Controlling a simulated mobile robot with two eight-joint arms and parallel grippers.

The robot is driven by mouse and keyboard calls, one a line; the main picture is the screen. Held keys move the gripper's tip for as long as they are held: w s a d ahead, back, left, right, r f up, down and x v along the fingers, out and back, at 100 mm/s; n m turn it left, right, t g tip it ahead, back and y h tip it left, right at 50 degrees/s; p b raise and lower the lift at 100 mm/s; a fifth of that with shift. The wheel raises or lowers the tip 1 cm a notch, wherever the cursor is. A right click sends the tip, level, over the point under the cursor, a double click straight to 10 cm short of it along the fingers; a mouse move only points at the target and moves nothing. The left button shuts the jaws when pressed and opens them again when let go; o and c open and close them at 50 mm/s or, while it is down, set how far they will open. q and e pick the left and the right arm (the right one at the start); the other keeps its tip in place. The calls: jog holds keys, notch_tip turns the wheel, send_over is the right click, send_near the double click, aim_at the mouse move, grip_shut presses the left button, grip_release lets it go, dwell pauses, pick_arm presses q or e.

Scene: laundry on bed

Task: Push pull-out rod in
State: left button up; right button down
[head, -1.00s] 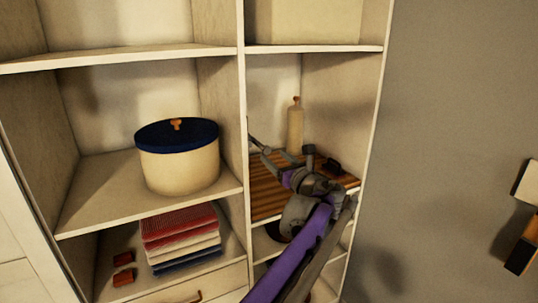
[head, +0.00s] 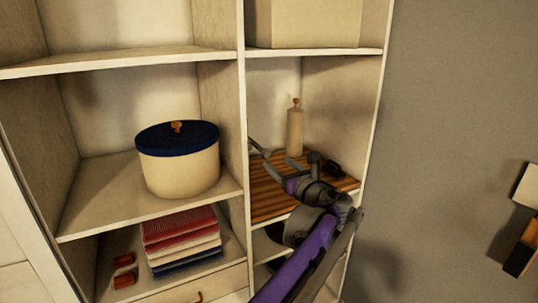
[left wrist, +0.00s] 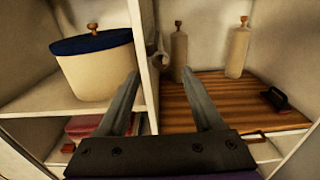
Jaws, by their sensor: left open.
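My left gripper (head: 280,152) reaches into the right-hand compartment of the shelf unit, over the wooden board. In the left wrist view its two fingers (left wrist: 158,76) are apart, with nothing held between them. A pale rod-like piece with a rounded end (left wrist: 158,61) shows beside the upright divider, just beyond the fingertips; it may be the pull-out rod. My right gripper is not in view.
The slatted wooden board (head: 268,192) bears bottles with orange tops (head: 295,132) and a dark-handled object (left wrist: 275,99). A cream pot with a blue lid (head: 178,165) stands left of the divider (head: 241,110). Folded cloths (head: 180,238) lie below it. The grey wall is on the right.

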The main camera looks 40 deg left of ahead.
aim_at(267, 153)
pick_arm(q)
jog(key=x, duration=0.7)
jog(key=shift+p, duration=0.35)
grip_shut()
dwell(1.0)
